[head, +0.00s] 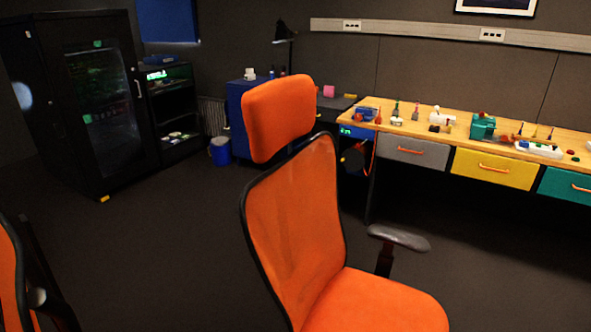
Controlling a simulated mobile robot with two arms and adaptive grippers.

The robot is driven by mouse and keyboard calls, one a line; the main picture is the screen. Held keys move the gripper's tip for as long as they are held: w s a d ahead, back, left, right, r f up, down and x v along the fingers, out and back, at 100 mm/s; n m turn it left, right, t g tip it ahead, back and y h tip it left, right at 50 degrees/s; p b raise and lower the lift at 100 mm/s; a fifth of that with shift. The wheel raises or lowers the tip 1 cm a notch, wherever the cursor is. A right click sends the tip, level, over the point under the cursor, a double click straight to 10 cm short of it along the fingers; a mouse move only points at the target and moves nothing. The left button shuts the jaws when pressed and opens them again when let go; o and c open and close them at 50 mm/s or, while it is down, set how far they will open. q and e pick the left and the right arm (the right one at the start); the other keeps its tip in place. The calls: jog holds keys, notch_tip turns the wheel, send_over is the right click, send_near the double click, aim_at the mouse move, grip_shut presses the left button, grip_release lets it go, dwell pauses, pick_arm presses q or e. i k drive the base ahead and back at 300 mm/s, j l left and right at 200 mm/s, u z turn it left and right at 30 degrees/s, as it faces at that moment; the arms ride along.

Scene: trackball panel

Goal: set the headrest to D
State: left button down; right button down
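The orange headrest (279,117) sits on top of the orange mesh backrest (298,225) of an office chair in the middle of the head view. It is raised slightly above the backrest's upper edge and tilted a little. The chair's orange seat (372,305) and a dark armrest (399,238) show at lower right. I cannot see any mark or letter D on the headrest or chair. Neither of my grippers is in view.
A second orange chair (12,285) is cut off at the left edge. A wooden workbench (398,130) with coloured drawers and small tools stands behind at right. A black cabinet (75,110) stands at far left. Dark floor (165,245) left of the chair is clear.

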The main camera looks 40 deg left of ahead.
aim_at(276, 113)
jog(key=j+u, duration=0.1)
jog(key=u, duration=0.8)
jog(key=i+j+u, duration=0.1)
jog(key=u, duration=0.4)
